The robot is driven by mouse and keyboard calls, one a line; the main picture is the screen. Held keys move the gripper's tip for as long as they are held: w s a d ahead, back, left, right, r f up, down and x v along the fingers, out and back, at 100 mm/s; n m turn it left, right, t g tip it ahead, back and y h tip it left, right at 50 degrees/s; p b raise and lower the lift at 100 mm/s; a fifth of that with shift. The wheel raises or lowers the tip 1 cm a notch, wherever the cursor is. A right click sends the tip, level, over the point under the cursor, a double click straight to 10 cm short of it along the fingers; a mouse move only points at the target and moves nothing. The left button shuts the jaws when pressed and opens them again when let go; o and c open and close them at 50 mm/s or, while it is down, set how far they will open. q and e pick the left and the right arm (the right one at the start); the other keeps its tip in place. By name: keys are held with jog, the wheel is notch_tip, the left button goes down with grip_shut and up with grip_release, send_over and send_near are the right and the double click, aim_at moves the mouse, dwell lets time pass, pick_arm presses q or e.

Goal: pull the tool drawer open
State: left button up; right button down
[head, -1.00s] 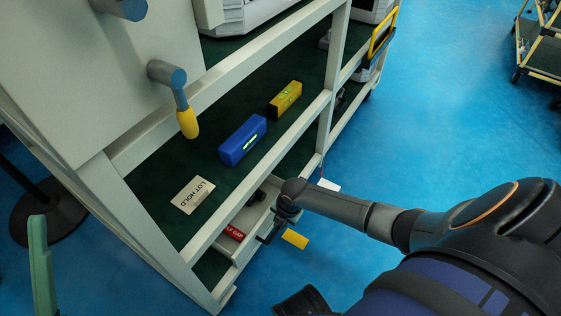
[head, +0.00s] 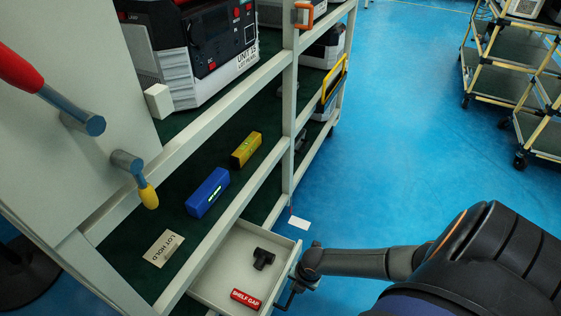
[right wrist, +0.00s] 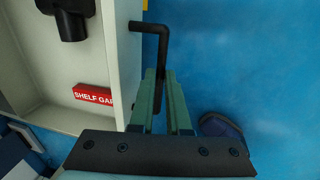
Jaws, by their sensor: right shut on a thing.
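The tool drawer (head: 215,274) is a pale tray pulled out from under the rack's lower shelf. Its inside is visible, with a black fitting (head: 263,258) and a red "SHELF GAP" block (head: 245,299) lying in it. Both also show in the right wrist view. The drawer's black bar handle (right wrist: 150,27) stands out from its front wall. My right gripper (right wrist: 160,82) is shut on the handle, its green fingers on either side of the bar. In the head view my right arm reaches the drawer front from the right. My left gripper is out of view.
The shelf above holds a blue level-like block (head: 207,192), a yellow block (head: 246,149) and a "LOT HOLD" card (head: 163,248). A black-red unit (head: 215,45) stands higher up. Knobbed levers (head: 135,178) project at left.

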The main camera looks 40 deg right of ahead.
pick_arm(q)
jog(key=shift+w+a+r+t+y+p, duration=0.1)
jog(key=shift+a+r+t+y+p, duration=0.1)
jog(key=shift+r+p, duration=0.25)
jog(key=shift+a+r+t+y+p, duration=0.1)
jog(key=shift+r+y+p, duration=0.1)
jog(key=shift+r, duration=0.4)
pick_arm(e)
jog(key=shift+s+d, duration=0.35)
jog(key=shift+s, duration=0.55)
jog(key=shift+s+d, duration=0.4)
jog(key=shift+s, duration=0.55)
jog(key=shift+s+d, duration=0.35)
jog(key=shift+s, duration=0.55)
jog(key=c, duration=0.9)
grip_release()
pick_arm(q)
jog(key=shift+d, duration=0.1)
pick_arm(e)
jog(key=shift+r, duration=0.1)
